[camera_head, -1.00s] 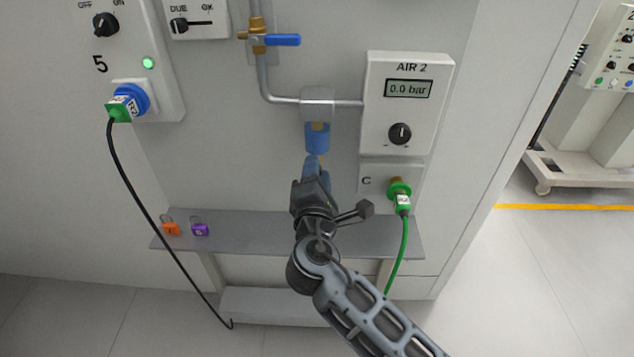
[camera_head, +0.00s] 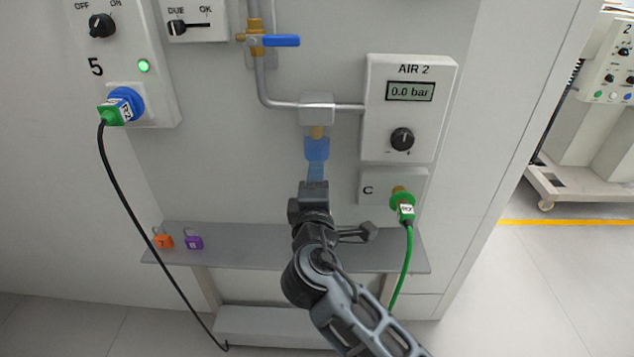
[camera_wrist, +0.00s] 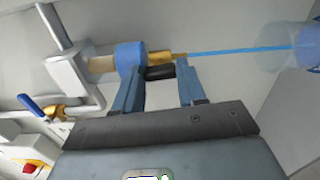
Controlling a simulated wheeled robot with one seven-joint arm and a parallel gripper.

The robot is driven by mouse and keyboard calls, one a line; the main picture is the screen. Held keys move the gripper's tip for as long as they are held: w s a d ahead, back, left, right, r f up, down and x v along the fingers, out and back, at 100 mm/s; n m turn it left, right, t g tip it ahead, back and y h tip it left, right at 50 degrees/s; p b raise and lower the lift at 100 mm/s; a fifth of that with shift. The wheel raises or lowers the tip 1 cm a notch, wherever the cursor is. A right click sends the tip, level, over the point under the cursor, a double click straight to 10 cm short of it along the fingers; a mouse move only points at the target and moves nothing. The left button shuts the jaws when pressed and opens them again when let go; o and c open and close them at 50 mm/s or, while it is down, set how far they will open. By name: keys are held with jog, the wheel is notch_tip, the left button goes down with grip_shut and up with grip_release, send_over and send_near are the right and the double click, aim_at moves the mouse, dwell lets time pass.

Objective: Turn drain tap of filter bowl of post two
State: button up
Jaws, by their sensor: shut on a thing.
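The filter bowl (camera_head: 317,149) is a blue cup hanging under a grey block on the pipe; in the wrist view it is the blue cylinder (camera_wrist: 130,58). The brass drain outlet (camera_wrist: 168,57) sticks out of its end, with a small black tap lever (camera_wrist: 160,72) beside it. My gripper (camera_wrist: 158,78) has one blue finger on each side of this lever and is shut on it. A thin blue stream runs from the outlet into a clear cup (camera_wrist: 285,56). In the head view my gripper (camera_head: 316,170) is just below the bowl and hides the tap.
The AIR 2 panel (camera_head: 410,108) reads 0.0 bar, right of the bowl. A green plug (camera_head: 403,203) and hose are below it. A blue-handled valve (camera_head: 281,41) is above. A grey shelf (camera_head: 240,258) holds orange (camera_head: 163,241) and purple (camera_head: 194,242) padlocks.

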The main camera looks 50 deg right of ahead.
jog(key=o, duration=1.1)
jog(key=shift+c, duration=0.2)
jog(key=shift+s+a, duration=0.1)
jog(key=v, duration=0.7)
jog(key=shift+s+a, duration=0.2)
jog(key=shift+f, duration=0.1)
